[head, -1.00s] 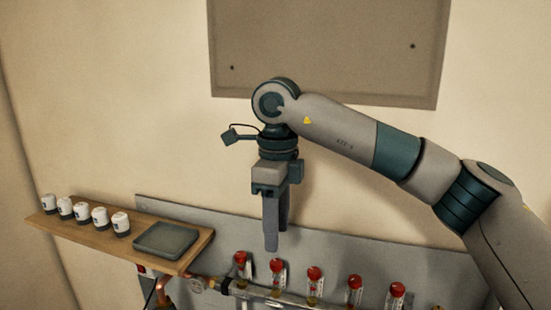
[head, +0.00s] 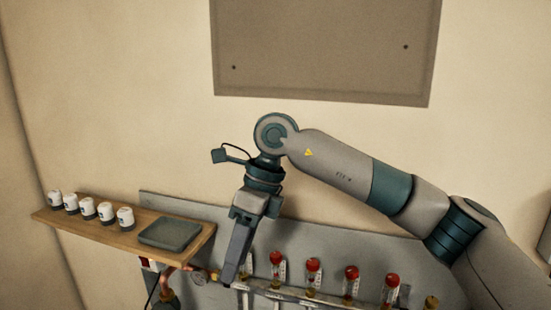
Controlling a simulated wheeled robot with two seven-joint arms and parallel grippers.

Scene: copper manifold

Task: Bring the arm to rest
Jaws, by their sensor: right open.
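My right arm comes in from the right. Its gripper (head: 232,274) points down and a little left, in front of the grey back panel (head: 330,242). The fingertips overlap the left end of the manifold pipe (head: 272,293) in the picture. I cannot tell whether they touch it. The fingers are seen nearly edge-on, open, and nothing shows between them. Several red-capped valves or gauges (head: 312,266) stand in a row along the pipe to the right of the gripper. My left gripper is not in view.
A wooden shelf (head: 95,228) at the left holds several small white-and-dark jars (head: 88,208) and a dark grey tray (head: 170,233). Copper fittings (head: 168,296) sit below the shelf. A flat brown-grey wall panel (head: 325,50) hangs above. The wall between is bare.

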